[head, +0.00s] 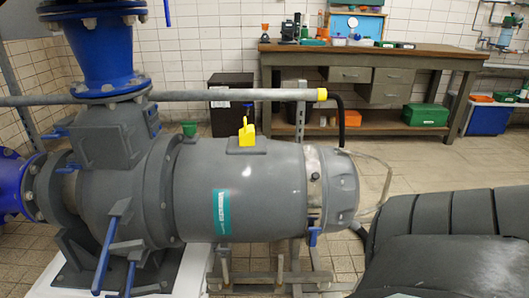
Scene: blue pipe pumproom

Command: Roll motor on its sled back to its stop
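The grey motor (265,190) is a large horizontal cylinder with a teal label, a yellow fitting on top and a light band near its right end. Its left end meets the round flange (160,190) of the grey pump housing (110,195); I cannot tell whether there is a gap. Grey metal framework (270,278), seemingly the sled, shows below the motor. A stop cannot be made out. A clear curved handle-like piece (385,175) shows beyond the motor's right end. Neither of my grippers is in view.
A workbench (375,52) with a green box (425,115) on its shelf stands behind. A grey rail (215,96) with a yellow end runs behind the motor. Blue levers (108,245) stick out in front of the pump. Tiled floor is open before the bench.

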